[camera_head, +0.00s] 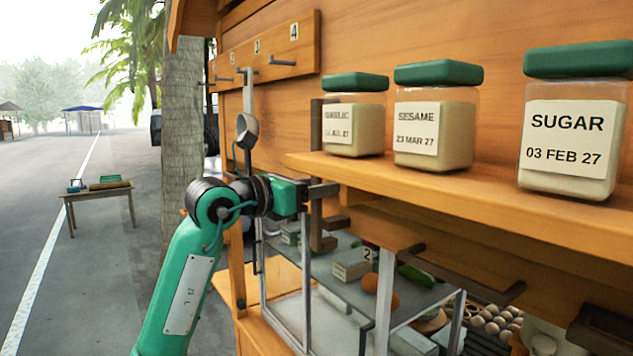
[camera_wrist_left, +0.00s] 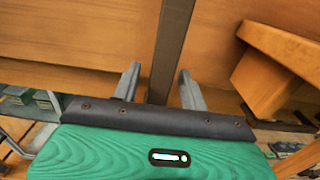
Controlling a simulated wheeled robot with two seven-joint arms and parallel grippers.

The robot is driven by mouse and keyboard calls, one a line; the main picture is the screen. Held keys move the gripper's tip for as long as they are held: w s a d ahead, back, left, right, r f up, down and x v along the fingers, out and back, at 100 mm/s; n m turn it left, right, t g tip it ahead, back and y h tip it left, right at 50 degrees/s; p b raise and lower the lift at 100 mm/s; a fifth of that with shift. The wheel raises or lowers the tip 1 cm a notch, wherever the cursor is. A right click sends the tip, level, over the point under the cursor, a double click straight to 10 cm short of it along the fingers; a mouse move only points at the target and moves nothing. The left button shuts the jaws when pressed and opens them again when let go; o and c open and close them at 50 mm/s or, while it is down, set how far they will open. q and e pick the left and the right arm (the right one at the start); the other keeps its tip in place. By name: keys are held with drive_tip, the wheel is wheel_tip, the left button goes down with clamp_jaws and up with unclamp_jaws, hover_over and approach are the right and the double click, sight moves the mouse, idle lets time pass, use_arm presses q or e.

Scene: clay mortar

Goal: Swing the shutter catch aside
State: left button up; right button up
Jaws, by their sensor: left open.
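The shutter catch appears to be the dark upright bar (camera_head: 316,128) on the wooden wall, left of the jars. Its lower part is partly hidden by my left gripper. In the left wrist view the bar (camera_wrist_left: 174,45) runs down between the two fingers. My left gripper (camera_head: 330,205) is open at the bar, and its fingers (camera_wrist_left: 158,88) stand on either side of it. A gap shows on both sides in that view, so the fingers are not closed on the bar. My right gripper is not in view.
A wooden shelf (camera_head: 470,195) with jars labelled sesame (camera_head: 435,125) and sugar (camera_head: 570,135) juts out right of the gripper. A hook rail (camera_head: 265,50) is above left. A glass case (camera_head: 350,285) with goods is below.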

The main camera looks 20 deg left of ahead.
use_arm(q)
clamp_jaws()
drive_tip(key=w+a+m+b, duration=0.1)
drive_tip(key=w+a+r+m+b, duration=0.1)
drive_tip(key=a+m, duration=0.1)
drive_tip(key=w+a+m+b, duration=0.1)
drive_tip(key=m, duration=0.1)
drive_tip(key=shift+w+a+r+b, duration=0.2)
drive_tip(key=shift+a+r+b, duration=0.1)
drive_tip(key=shift+b, duration=0.1)
unclamp_jaws()
drive_tip(key=shift+w+f, duration=0.1)
